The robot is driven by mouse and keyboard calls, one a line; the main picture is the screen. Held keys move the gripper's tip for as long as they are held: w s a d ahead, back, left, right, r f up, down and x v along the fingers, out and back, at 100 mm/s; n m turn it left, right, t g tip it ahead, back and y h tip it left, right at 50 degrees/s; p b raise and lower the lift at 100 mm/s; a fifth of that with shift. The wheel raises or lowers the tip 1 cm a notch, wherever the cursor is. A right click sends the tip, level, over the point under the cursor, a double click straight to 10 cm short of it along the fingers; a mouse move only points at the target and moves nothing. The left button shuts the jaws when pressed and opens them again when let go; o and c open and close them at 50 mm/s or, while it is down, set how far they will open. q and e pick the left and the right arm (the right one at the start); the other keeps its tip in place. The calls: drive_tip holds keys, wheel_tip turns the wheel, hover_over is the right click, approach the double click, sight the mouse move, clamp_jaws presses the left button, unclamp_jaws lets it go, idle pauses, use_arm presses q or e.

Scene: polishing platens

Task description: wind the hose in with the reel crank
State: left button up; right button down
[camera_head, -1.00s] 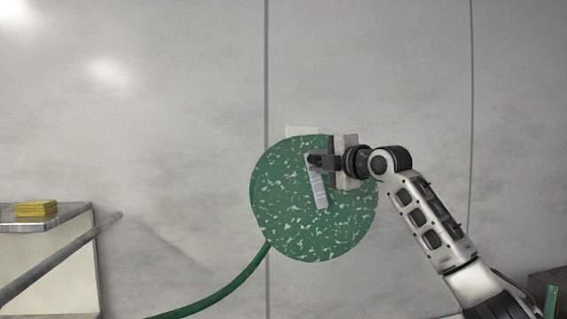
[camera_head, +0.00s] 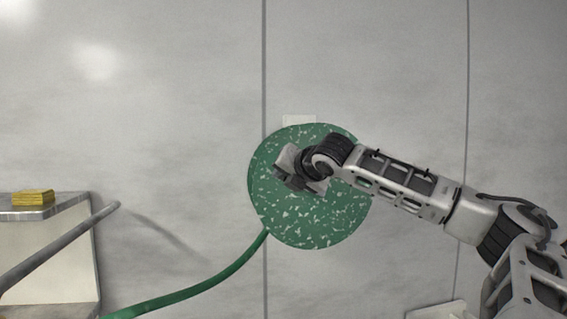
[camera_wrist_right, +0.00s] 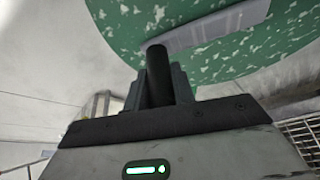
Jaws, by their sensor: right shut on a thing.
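The hose reel (camera_head: 305,225) is a round green disc with white flecks, mounted at the wall. The green hose (camera_head: 205,284) leaves its lower left edge and runs down to the left. My right gripper (camera_head: 288,172) is in front of the disc's left half and hides most of the crank in the head view. In the right wrist view the dark crank handle (camera_wrist_right: 158,72) stands between the jaws, which are shut on it. The grey crank arm (camera_wrist_right: 212,30) lies across the disc behind the handle. My left gripper is not in view.
A yellow block (camera_head: 33,197) lies on a metal-topped bench (camera_head: 50,211) at the left. A grey bar (camera_head: 62,247) slants across in front of this bench. A pale plate (camera_head: 300,120) shows behind the reel's top. The wall (camera_head: 170,80) around the reel is bare.

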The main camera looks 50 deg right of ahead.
drive_tip(key=shift+w+a+f+n+g+p, duration=0.2)
drive_tip(key=shift+f+n+g+p, duration=0.15)
drive_tip(key=shift+f+n, duration=0.2)
drive_tip(key=shift+a+f+n+h+p, duration=0.1)
drive_tip(key=shift+f+n+h+p, duration=0.2)
drive_tip(key=shift+f, duration=0.25)
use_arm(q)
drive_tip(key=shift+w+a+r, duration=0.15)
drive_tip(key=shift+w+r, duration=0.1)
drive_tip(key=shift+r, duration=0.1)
use_arm(e)
drive_tip(key=shift+f, duration=0.1)
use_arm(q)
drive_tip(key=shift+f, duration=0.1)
use_arm(e)
drive_tip(key=c, duration=1.2)
unclamp_jaws()
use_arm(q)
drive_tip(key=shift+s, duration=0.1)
use_arm(e)
drive_tip(key=shift+o, duration=0.2)
